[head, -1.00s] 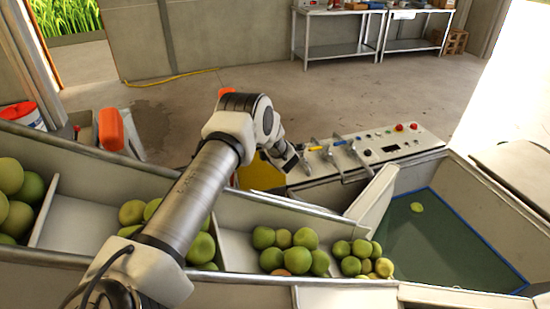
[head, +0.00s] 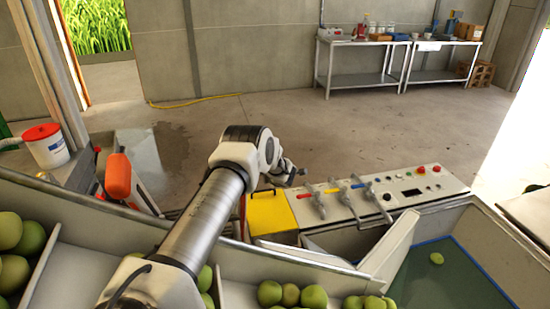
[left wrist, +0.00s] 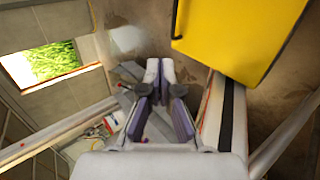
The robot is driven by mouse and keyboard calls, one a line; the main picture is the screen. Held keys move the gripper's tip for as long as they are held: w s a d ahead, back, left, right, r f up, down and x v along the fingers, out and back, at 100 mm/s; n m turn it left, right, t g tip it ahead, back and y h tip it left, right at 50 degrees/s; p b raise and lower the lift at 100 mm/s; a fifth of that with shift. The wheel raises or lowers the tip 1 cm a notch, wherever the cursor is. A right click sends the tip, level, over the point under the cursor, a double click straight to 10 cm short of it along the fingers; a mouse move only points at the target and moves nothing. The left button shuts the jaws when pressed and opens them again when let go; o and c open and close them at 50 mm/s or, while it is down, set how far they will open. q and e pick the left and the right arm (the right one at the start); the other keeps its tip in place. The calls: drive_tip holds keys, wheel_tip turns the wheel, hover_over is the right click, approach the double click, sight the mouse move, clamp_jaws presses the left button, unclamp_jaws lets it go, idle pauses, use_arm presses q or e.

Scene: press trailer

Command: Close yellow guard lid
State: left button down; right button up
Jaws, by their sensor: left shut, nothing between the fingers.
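The yellow guard lid (head: 270,213) is at the left end of the control panel in the head view, and it looks roughly flat. I cannot tell whether it is fully seated. In the left wrist view the yellow lid (left wrist: 240,35) fills the upper right, with a dark handle (left wrist: 176,20) along its left edge. My left gripper (head: 290,172) is just beyond the lid in the head view. In the wrist view my left gripper (left wrist: 160,70) is shut and empty, beside the lid and apart from it in the picture. My right gripper is not in view.
The control panel (head: 400,190) has several metal levers with red, yellow and blue marks. Bins of green fruit (head: 290,296) lie in front. An orange-topped part (head: 118,176) and a white bucket (head: 46,146) stand at left.

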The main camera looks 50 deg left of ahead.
use_arm(q)
drive_tip(key=v, duration=1.2)
drive_tip(key=shift+d, duration=0.1)
